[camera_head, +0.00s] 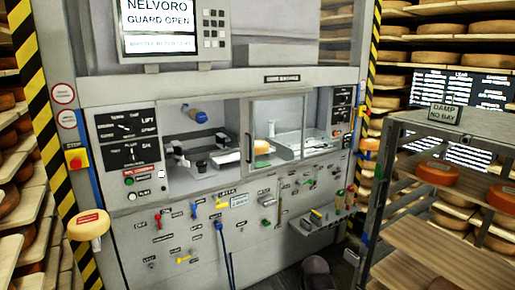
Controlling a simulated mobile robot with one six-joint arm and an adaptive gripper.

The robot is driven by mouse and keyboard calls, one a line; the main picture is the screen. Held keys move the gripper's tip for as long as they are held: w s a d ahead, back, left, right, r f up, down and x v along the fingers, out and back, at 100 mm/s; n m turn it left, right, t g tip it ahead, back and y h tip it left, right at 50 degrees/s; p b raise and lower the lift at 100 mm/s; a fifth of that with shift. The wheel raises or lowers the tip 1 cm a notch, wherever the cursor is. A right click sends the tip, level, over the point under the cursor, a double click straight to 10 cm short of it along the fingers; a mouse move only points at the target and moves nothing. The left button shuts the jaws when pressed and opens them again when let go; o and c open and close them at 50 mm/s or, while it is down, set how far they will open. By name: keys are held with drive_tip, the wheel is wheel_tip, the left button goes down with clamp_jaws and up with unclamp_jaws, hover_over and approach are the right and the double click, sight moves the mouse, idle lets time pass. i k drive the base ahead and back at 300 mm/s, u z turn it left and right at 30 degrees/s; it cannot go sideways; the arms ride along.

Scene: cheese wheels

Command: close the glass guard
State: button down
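The glass guard (276,112) is a framed clear pane in the front of the grey machine (125,215). It stands across the middle of the wide opening, with a dark upright handle (249,147) near its left edge. The left part of the opening is uncovered, showing dark fixtures (190,158) and a blue-handled part (194,114). A small yellow cheese (262,147) shows behind the pane's lower left. The screen (159,20) above reads "GUARD OPEN". I cannot make out my gripper in this view.
Levers and knobs line the panel below the opening, with a small shelf (322,222) jutting out lower right. A rack (440,225) with orange cheeses stands at the right. A dark rounded thing (317,267), unclear to me, is at the bottom. Cheese shelves flank both sides.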

sight(246, 152)
drive_tip(key=z, duration=0.15)
drive_tip(key=i, duration=1.35)
drive_tip(key=z, duration=0.6)
